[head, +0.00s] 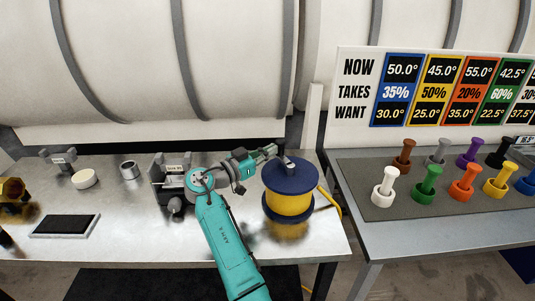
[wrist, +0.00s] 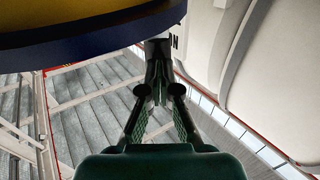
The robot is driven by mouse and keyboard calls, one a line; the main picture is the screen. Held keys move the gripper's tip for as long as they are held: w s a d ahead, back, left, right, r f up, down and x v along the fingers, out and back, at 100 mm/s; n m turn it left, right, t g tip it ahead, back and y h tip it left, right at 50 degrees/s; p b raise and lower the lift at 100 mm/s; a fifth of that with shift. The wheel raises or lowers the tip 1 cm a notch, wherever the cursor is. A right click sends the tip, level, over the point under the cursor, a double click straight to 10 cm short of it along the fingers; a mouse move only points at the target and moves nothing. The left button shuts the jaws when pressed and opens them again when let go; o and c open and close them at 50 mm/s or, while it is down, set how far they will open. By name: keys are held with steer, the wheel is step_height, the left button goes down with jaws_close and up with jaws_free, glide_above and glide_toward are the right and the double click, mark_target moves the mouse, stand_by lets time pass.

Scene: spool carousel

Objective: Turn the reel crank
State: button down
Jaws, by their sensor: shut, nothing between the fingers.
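The reel (head: 288,202) stands on the metal bench, with dark blue flanges and a yellow winding. A small grey piece, which looks like the crank (head: 289,164), sits on its top flange. My gripper (head: 272,150) is at the far upper left edge of the top flange, close to the grey piece. In the wrist view the reel's blue flange (wrist: 100,32) fills the upper left. My gripper (wrist: 157,72) points past it with fingers together and nothing held. Whether the fingertips touch the crank I cannot tell.
A dark pad (head: 65,225), a white disc (head: 84,179) and a metal cup (head: 130,170) lie on the left bench. A sign board (head: 357,120) stands behind. A yellow strand (head: 331,203) hangs right of the reel.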

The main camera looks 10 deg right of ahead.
steer(key=shift+w+d, duration=0.7)
steer(key=shift+w, duration=0.1)
stand_by(0.4)
